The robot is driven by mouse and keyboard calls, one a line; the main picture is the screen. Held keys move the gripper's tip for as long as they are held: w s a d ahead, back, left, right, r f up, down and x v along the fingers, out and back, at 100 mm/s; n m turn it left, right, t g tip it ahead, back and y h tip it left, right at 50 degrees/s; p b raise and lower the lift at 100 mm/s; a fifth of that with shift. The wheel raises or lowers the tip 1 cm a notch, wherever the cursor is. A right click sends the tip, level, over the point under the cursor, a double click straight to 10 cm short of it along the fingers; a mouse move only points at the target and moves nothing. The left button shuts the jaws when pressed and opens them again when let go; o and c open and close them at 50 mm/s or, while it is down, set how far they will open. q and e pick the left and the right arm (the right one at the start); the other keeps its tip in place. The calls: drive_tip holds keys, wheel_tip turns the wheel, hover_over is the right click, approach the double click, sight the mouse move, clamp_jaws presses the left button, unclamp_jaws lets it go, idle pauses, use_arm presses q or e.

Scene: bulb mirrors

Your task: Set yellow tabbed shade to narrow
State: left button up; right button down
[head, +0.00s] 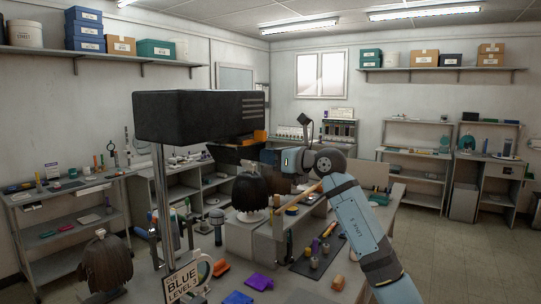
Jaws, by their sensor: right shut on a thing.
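A large black lamp-like box (200,117) stands on a metal pole in front. Below its right end, a dark tilted flap (232,153) shows with a small orange-yellow tab (260,136), which looks like the yellow tabbed shade. My right arm reaches in from the lower right, and my right gripper (271,158) points left beside the flap's right end. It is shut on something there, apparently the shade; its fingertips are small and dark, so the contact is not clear. The shade's far side is hidden by the box. My left gripper is not in view.
A sign reading "CUE BLUE LEVEL 3" (184,283) hangs low on the pole. A dark wig (252,192) stands under the gripper, and a brown one (105,262) at lower left. Purple cloths (259,282) and small tools lie on the bench. Shelves line the walls.

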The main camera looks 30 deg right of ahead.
drive_tip(key=shift+s+a+r+m+p, duration=0.1)
drive_tip(key=shift+a+m+p, duration=0.15)
drive_tip(key=shift+m+p, duration=0.5)
drive_tip(key=shift+s+a+r+m+p, duration=0.1)
drive_tip(key=shift+a+m+p, duration=0.25)
drive_tip(key=shift+m, duration=0.7)
drive_tip(key=shift+s+a+r+m+p, duration=0.1)
drive_tip(key=shift+a+m+p, duration=0.05)
drive_tip(key=shift+m+p, duration=0.65)
drive_tip(key=c, duration=1.2)
unclamp_jaws()
